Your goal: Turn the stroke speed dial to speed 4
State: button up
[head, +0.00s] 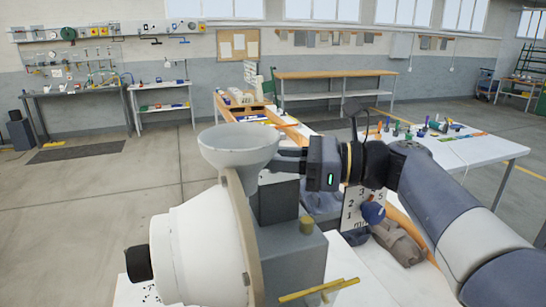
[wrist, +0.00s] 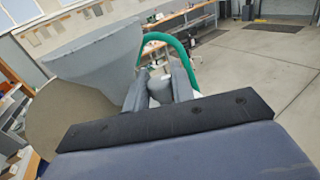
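The eyelet press has a grey hopper bowl (head: 240,148) above a white rounded body (head: 205,250). A white plate (head: 351,211) with black numbers, 1, 2, 3 and 5 legible, stands to its right. A blue rounded knob (head: 374,212), probably the stroke speed dial, sits at the plate's lower right; its pointer cannot be read. My gripper (head: 280,160) is above and left of the plate, beside the bowl, fingers pointing left. In the wrist view its fingers (wrist: 160,90) stand apart. A pale grey part shows between them, apparently beyond them. The dial is not recognisable there.
A black knob (head: 138,263) juts from the press's left. A green hose (wrist: 178,48) arches beyond my fingers. A white table (head: 470,150) with small items stands at the right.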

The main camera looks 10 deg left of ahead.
jog(key=shift+c, duration=1.4)
jog(key=shift+r+p, duration=0.15)
jog(key=shift+p, duration=0.3)
jog(key=shift+n+g+p, duration=0.3)
jog(key=shift+g+p, duration=0.1)
jog(key=shift+n+g+p, duration=0.3)
jog(key=shift+g+p, duration=0.05)
jog(key=shift+g, duration=0.15)
jog(key=o, duration=0.6)
jog(key=shift+o, duration=0.2)
jog(key=w+d+b, duration=0.1)
jog(key=d+b, duration=0.1)
jog(key=d, duration=0.8)
jog(key=shift+w+d, duration=0.35)
